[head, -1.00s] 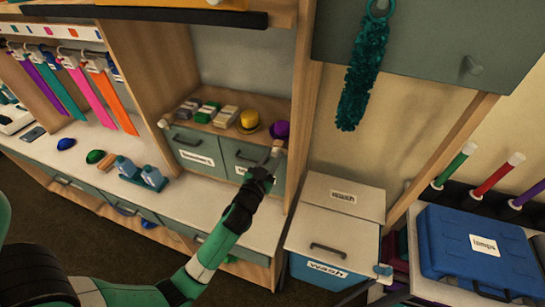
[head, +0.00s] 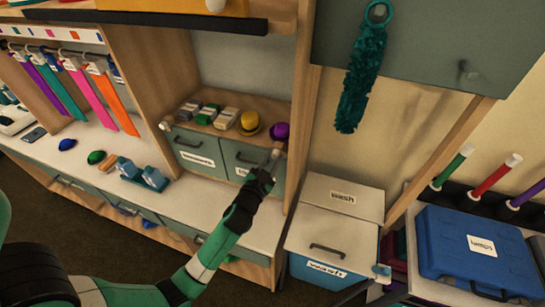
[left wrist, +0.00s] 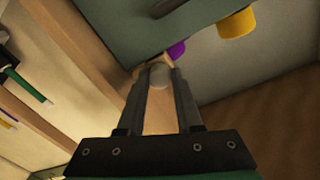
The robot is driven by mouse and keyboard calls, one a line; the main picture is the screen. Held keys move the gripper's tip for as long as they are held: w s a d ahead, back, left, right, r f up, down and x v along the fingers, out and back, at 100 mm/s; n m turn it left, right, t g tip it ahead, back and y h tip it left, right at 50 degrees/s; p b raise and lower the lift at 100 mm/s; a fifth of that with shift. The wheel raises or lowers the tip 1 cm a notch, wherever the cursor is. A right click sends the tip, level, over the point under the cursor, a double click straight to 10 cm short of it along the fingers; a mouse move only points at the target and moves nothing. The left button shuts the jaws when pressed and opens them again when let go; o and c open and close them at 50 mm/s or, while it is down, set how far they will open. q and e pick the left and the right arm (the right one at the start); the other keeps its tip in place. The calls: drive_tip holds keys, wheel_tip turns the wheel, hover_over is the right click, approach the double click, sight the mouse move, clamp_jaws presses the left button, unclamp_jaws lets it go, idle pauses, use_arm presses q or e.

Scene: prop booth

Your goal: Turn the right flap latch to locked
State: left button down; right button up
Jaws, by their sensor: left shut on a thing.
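The right flap latch (head: 277,152) is a small pale round knob at the right edge of the grey-green flap doors (head: 237,158), below the purple hat. My left gripper (head: 271,165) reaches up to it from below in the head view. In the left wrist view the two fingers (left wrist: 160,85) are shut on the pale knob (left wrist: 160,73), one on each side. The fingers hide part of the latch, so its exact turn angle is hard to tell. A similar left latch (head: 164,126) sits at the doors' left edge. My right gripper does not show.
A yellow hat (head: 249,123) and a purple hat (head: 279,131) sit on the shelf just above the latch. A wooden upright (head: 303,120) stands close on the right. A white-lidded bin (head: 334,235) stands to its right. The white counter (head: 215,205) below is mostly clear.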

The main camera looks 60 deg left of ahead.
use_arm(q)
drive_tip(key=m+p, duration=0.1)
drive_tip(key=m, duration=0.2)
drive_tip(key=shift+r+m, duration=0.1)
drive_tip(key=shift+m, duration=0.3)
drive_tip(key=m+p, duration=0.1)
drive_tip(key=m, duration=0.2)
drive_tip(key=m+p, duration=0.1)
drive_tip(key=m, duration=0.2)
drive_tip(key=shift+m+g, duration=0.3)
drive_tip(key=shift+m, duration=0.1)
drive_tip(key=shift+m+p, duration=0.65)
drive_tip(key=shift+m, duration=1.05)
drive_tip(key=shift+d, duration=0.1)
drive_tip(key=c, duration=0.6)
unclamp_jaws()
